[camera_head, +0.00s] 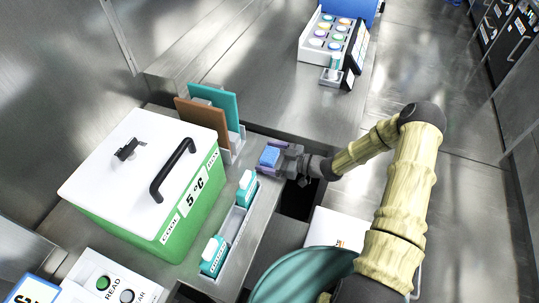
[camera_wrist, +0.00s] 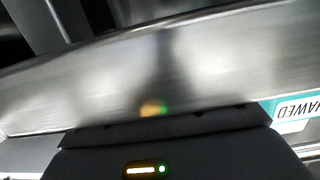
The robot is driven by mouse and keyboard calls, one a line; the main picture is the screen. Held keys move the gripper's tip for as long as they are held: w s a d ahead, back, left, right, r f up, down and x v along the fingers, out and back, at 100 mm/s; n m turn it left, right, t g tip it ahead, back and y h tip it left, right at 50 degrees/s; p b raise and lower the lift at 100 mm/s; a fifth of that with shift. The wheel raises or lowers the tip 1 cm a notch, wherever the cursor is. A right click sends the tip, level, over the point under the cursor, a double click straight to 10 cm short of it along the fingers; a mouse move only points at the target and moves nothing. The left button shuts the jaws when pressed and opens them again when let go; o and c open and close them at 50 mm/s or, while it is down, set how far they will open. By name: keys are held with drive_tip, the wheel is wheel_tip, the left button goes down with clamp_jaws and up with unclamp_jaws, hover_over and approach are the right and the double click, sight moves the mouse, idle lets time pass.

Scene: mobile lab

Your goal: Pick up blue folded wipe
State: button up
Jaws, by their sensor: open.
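The blue folded wipe (camera_head: 269,155) is a small blue block on the steel bench, right of the green box, in the head view. My gripper (camera_head: 273,158) is at the wipe, reaching in from the right, with its jaws open around or right beside it. I cannot tell whether the fingers touch it. In the wrist view the dark gripper body (camera_wrist: 160,152) fills the bottom edge; the fingertips and the wipe are not visible there.
A green cold box (camera_head: 188,225) with a white lid stands left. Teal and brown panels (camera_head: 204,119) stand upright close to the gripper. A narrow tray (camera_head: 233,223) holds two teal-labelled items. A rack of coloured round wells (camera_head: 328,38) is at the back. A dark opening (camera_head: 297,200) lies below the gripper.

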sight(269, 154)
idle(0.5)
drive_tip(key=c, duration=1)
drive_tip(key=shift+c, duration=0.2)
wheel_tip(269, 154, up, 10)
drive_tip(key=shift+a+b, duration=0.1)
drive_tip(key=shift+b, duration=0.3)
drive_tip(key=shift+r, duration=0.1)
